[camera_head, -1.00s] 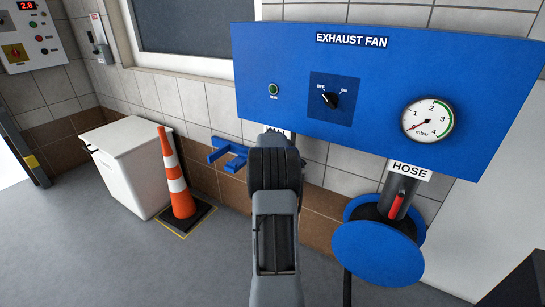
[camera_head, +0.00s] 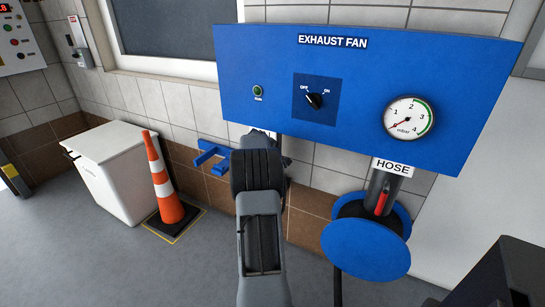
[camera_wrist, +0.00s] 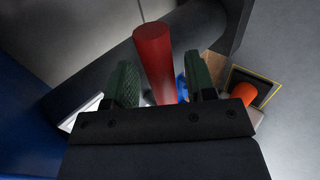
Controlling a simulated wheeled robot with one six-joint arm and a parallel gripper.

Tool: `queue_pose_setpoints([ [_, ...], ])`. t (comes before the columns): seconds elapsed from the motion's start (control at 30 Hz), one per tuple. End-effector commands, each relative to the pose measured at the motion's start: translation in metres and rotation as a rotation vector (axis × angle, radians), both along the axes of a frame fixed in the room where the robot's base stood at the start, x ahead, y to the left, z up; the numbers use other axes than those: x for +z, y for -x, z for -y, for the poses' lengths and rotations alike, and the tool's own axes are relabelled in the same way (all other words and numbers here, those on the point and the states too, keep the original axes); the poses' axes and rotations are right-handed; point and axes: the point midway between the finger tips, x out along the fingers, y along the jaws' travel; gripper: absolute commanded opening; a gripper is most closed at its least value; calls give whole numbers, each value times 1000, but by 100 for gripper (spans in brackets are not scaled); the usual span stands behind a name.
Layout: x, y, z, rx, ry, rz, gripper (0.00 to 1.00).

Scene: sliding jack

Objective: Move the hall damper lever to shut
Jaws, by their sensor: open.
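A red lever (camera_wrist: 153,58) shows in the wrist view, standing out in front of a dark grey pipe (camera_wrist: 95,75). My gripper (camera_wrist: 162,80) is open, with one green-padded finger on each side of the lever. I cannot tell whether either finger touches it. In the head view my arm covers this lever and the area below the blue panel's left part. Another red lever (camera_head: 383,200) is in view, on the duct under the HOSE label (camera_head: 393,167).
The blue EXHAUST FAN panel (camera_head: 440,75) has a knob (camera_head: 314,101) and a gauge (camera_head: 409,117). A blue round flap (camera_head: 365,255) is below the HOSE duct. A white bin (camera_head: 115,175), an orange cone (camera_head: 163,185) and a blue bracket (camera_head: 211,155) are left of my arm.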

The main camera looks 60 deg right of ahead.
Motion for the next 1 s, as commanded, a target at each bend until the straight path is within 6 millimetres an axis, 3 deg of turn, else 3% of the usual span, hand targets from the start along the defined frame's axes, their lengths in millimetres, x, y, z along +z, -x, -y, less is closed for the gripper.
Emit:
queue_pose_setpoints([
  [0.27, 6, 0, -6, -1, -1, 1, 50],
  [0.7, 66, 4, -65, 1, 1, 2, 50],
  [1.0, 92, 7, -92, 1, 1, 1, 50],
])
